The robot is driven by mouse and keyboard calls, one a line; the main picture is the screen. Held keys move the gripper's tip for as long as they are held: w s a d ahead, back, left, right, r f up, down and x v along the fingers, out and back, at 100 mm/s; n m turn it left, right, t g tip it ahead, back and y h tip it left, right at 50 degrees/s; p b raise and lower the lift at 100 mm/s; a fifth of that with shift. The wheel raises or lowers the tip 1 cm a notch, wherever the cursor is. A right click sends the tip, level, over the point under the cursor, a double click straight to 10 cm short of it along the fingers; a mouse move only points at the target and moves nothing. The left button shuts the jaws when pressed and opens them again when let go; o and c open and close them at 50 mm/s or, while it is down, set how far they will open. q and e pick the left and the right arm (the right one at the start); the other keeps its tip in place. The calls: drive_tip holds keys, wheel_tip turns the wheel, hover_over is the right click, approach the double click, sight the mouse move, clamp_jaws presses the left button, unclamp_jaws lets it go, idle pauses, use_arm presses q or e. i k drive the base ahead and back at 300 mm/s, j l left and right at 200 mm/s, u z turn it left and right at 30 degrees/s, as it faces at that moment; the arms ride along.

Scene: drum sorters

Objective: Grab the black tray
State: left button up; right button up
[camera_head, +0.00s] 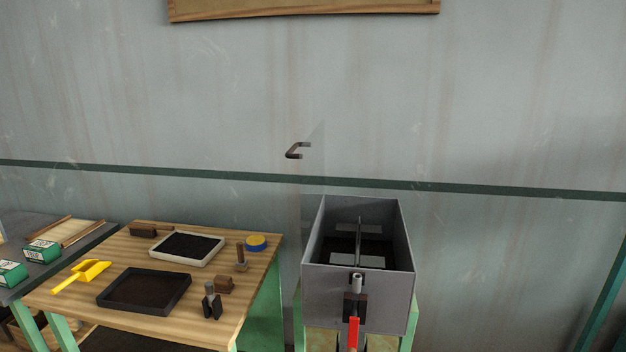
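The black tray (112,297) is a shallow rectangular tray with a dark brown inside. It lies flat near the front left of the wooden table (205,325). A second tray (214,241) with a pale rim and a black inside lies behind it, to the right. Neither of my grippers is in view.
A grey open box (330,293) with a red handle (353,333) stands right of the table.

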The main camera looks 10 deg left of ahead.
sight(149, 291)
drive_tip(key=j+z, duration=0.1)
drive_tip(key=j, duration=0.4)
drive_tip(key=k+j+z, duration=0.1)
drive_tip(key=j, duration=0.4)
drive_tip(key=j+z, duration=0.15)
drive_tip(key=j, duration=0.35)
drive_tip(key=k+j+z, duration=0.1)
drive_tip(key=j, duration=0.4)
drive_tip(key=j+z, duration=0.35)
drive_tip(key=j, duration=1)
